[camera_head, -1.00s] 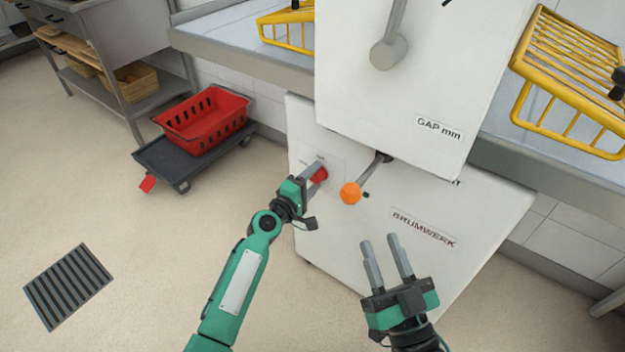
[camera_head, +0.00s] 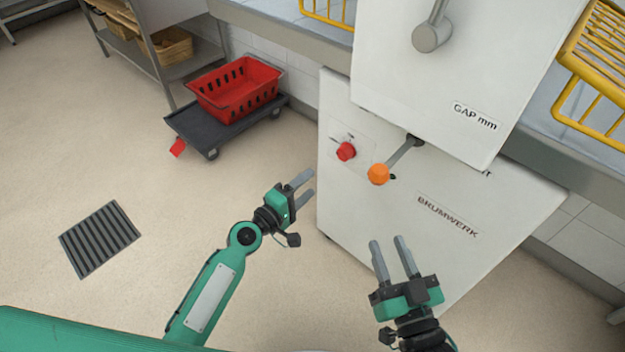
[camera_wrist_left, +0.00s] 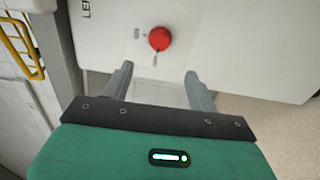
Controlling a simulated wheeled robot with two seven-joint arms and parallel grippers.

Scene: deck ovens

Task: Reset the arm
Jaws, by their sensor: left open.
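My left gripper (camera_head: 303,188) is open and empty, held in the air to the left of the white machine (camera_head: 440,215). Its two fingers also show apart in the left wrist view (camera_wrist_left: 160,85), with nothing between them. A red knob (camera_head: 346,151) on the machine's front lies beyond the fingers, clear of them; it also shows in the left wrist view (camera_wrist_left: 160,38). My right gripper (camera_head: 391,258) has its fingers apart and empty in front of the machine's lower panel. A lever with an orange knob (camera_head: 378,174) juts out above it.
A red basket (camera_head: 238,88) sits on a dark wheeled dolly (camera_head: 190,124) left of the machine. Yellow wire racks (camera_head: 597,75) stand on the counter at the right. A floor grate (camera_head: 99,239) lies at the left. The floor between grate and machine is clear.

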